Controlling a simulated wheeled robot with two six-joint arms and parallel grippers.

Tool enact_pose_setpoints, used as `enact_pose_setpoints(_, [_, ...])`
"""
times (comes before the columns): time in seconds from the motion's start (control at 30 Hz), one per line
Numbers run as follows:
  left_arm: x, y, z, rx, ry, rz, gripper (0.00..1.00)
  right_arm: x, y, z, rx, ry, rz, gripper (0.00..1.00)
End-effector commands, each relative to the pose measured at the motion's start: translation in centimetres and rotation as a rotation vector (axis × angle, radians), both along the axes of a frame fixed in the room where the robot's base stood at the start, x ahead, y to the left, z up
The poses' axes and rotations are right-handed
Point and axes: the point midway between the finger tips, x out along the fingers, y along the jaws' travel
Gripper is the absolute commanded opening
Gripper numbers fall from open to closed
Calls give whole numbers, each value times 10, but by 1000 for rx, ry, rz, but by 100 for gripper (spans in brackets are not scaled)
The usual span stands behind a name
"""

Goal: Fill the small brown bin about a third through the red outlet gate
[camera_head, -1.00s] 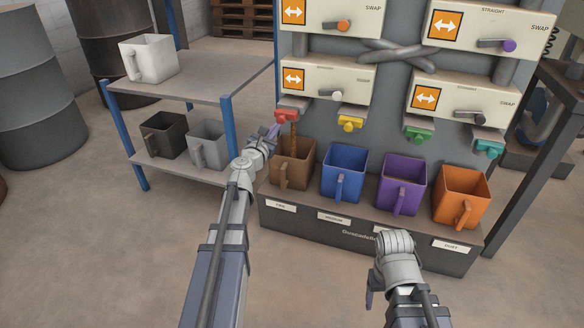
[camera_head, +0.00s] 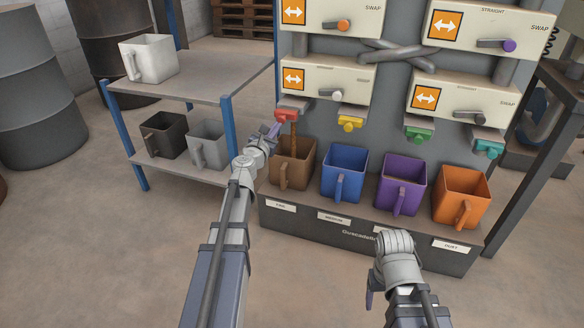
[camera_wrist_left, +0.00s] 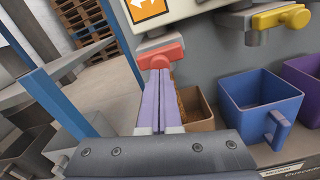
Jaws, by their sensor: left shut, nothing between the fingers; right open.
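The small brown bin (camera_head: 292,172) stands on the filler's ledge under the red outlet gate (camera_head: 287,115). A brown stream runs from the red gate into the bin. The stream and the bin (camera_wrist_left: 204,122) also show in the left wrist view, partly hidden by my fingers; the level inside cannot be made out. My left gripper (camera_head: 275,130) is shut and empty, its fingertips at the red gate (camera_wrist_left: 160,53); touching or just short of it I cannot tell. My right gripper (camera_head: 369,299) is low in front of the filler, away from the bins, its fingers mostly hidden.
Blue (camera_head: 344,174), purple (camera_head: 401,185) and orange (camera_head: 462,197) bins stand to the right under yellow, green and teal gates. A shelf (camera_head: 190,85) at the left holds a white bin (camera_head: 149,58), a dark bin and a grey bin. The floor in front is clear.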

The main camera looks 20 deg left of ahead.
Motion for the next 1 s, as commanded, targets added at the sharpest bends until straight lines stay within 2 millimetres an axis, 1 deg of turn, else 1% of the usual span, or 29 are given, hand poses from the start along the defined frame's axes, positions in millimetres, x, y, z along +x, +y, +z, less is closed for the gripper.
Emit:
enact_pose_setpoints(0.03, [6,1,0,0,0,-1,0,0,0,0,0,0,0,69])
enact_pose_setpoints(0.47, [44,1,0,0,0,-1,0,0,0,0,0,0,0,69])
enact_pose_setpoints(0.67, [34,1,0,0,0,0,0,0,0,0,0,0,0,69])
enact_pose_setpoints(0.77, [23,0,0,0,0,0,0,0,0,0,0,0,0,69])
enact_pose_setpoints(1.0, [-12,-1,0,0,0,1,0,0,0,0,0,0,0,69])
